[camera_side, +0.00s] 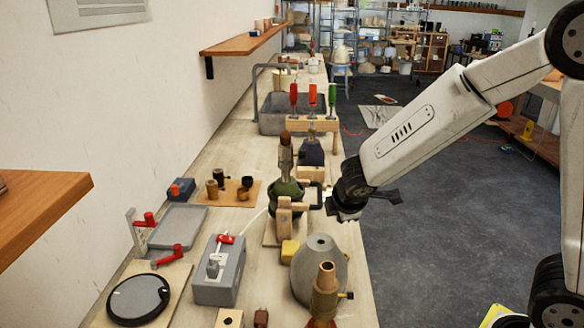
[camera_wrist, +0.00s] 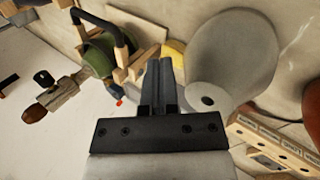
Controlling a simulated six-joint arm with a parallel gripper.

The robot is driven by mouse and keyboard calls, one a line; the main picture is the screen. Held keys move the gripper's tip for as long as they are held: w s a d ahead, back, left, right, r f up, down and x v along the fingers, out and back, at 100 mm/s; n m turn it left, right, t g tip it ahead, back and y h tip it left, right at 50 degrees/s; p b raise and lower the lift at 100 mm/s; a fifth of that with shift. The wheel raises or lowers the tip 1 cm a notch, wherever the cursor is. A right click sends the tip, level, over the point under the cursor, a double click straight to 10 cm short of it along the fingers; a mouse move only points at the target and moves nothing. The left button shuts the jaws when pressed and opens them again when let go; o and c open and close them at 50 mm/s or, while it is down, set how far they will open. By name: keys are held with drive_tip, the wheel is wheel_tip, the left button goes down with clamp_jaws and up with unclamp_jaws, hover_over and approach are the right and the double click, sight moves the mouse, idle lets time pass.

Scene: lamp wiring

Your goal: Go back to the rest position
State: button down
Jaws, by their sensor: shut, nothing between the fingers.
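My gripper (camera_wrist: 159,80) is shut and empty; its dark fingers lie together in the wrist view. In the side view my gripper (camera_side: 333,203) is at the right edge of the bench, beside a wooden clamp holding a green lamp body (camera_side: 287,192). The green body also shows at the upper left of the wrist view (camera_wrist: 98,58). A grey cone-shaped shade (camera_side: 319,268) stands nearer the camera on the bench; it fills the upper right of the wrist view (camera_wrist: 232,60). I cannot tell exactly how far the fingers are from the clamp.
The bench also holds a grey switch box (camera_side: 218,275), a grey tray (camera_side: 178,227), a black round disc (camera_side: 138,299) and a rack of red- and green-handled screwdrivers (camera_side: 313,124). A yellow block (camera_side: 290,252) sits by the clamp. Open floor (camera_side: 430,240) lies right of the bench.

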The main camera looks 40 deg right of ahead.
drive_tip(key=s+a+f+m+g+y, duration=0.2)
drive_tip(key=s+f+m+y, duration=0.1)
drive_tip(key=s+m, duration=0.8)
drive_tip(key=shift+s+f+m+g+y, duration=0.3)
drive_tip(key=shift+s+m+y, duration=0.1)
drive_tip(key=shift+s+y, duration=0.2)
drive_tip(key=shift+w, duration=0.1)
idle(0.7)
